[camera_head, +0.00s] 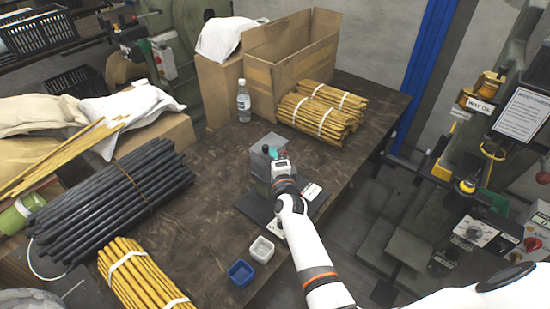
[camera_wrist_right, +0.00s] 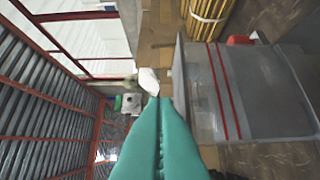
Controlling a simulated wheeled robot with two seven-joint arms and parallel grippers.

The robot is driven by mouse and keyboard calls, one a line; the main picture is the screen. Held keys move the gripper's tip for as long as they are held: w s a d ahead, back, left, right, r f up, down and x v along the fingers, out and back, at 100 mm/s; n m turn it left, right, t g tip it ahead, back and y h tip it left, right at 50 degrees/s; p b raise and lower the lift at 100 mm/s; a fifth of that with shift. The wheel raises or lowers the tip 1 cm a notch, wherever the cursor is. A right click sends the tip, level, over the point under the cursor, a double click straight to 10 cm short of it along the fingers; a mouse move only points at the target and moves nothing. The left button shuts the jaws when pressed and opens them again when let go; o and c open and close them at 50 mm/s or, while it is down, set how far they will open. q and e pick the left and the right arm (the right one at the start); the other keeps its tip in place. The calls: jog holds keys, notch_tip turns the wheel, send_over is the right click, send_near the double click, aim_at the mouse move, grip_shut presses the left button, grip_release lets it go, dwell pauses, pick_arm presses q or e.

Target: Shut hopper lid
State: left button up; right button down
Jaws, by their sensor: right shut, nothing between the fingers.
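The grey hopper (camera_head: 258,163) is a box on a dark base plate on the brown table, near the middle of the head view. In the right wrist view the hopper (camera_wrist_right: 265,90) fills the right side, a grey see-through body with two red lines. My right gripper (camera_head: 273,155) is at the hopper's upper part, partly covering it. In the right wrist view its teal fingers (camera_wrist_right: 158,125) are together and empty, just left of the hopper's edge. I cannot tell the lid apart clearly, nor its angle, nor whether the fingers touch it. My left gripper is not in view.
Black rods (camera_head: 110,200) lie at left. Bare table lies between them and the hopper.

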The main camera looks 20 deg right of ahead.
pick_arm(q)
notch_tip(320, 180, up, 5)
jog(key=p, duration=0.5)
pick_arm(e)
jog(key=s+a+f+n+g+y, duration=0.1)
jog(key=s+a+n+g+y, duration=0.2)
jog(key=s+n, duration=0.6)
jog(key=s+a+n+g+y, duration=0.2)
jog(key=s+a+n+g, duration=0.2)
jog(key=s, duration=0.9)
jog(key=s+d+r+n+g+h, duration=0.25)
jog(key=s+n+g, duration=0.55)
jog(key=s, duration=1)
notch_tip(320, 180, down, 31)
jog(key=s+n+b, duration=0.1)
jog(key=b, duration=0.3)
pick_arm(q)
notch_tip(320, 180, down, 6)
jog(key=b, duration=0.2)
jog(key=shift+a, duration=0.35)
pick_arm(e)
jog(key=s+d+f+g, duration=0.1)
jog(key=s+f, duration=0.7)
jog(key=s+d+f, duration=0.2)
jog(key=s+f, duration=0.6)
jog(key=f, duration=0.1)
jog(key=shift+d+f+g, duration=0.2)
jog(key=shift+d+g, duration=0.05)
jog(key=shift+g, duration=0.15)
